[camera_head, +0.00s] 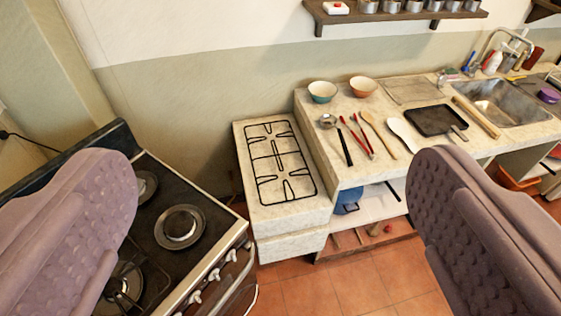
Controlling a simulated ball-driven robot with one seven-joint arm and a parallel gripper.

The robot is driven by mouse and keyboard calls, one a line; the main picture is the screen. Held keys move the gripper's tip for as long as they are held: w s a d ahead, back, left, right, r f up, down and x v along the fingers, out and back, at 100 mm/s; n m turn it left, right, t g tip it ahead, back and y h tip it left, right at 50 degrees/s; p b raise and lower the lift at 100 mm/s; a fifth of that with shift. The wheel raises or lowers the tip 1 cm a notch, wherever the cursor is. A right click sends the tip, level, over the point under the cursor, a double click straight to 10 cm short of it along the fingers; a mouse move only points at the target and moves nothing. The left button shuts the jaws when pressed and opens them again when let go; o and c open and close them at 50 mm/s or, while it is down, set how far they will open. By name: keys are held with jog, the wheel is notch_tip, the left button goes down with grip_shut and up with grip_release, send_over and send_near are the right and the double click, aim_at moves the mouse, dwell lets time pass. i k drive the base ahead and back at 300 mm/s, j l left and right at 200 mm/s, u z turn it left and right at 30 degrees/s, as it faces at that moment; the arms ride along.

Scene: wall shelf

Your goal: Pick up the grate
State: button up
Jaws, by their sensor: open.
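The black wire grate (281,172) lies flat on a low pale stone-topped cabinet (248,214) between the stove and the counter. My gripper (272,215) is open, with one purple textured finger at the left edge of the view and the other at the right. The grate shows in the gap between the fingers, farther off, and neither finger touches it. Nothing is between the fingers at close range. The grate is fully in view.
The stove (205,262) with exposed burners stands at left. The counter (350,178) at right holds two bowls, several utensils, a black pan (436,121) and a sink (500,103). A wall shelf (405,14) hangs above. Tiled floor (320,285) is open in front.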

aim_at(300, 155)
jog(key=i+l+u, duration=0.4)
jog(key=i+l, duration=0.35)
jog(key=i, duration=0.35)
jog(key=i+l+u, duration=0.4)
jog(key=i+l, duration=0.6)
jog(key=l, duration=0.1)
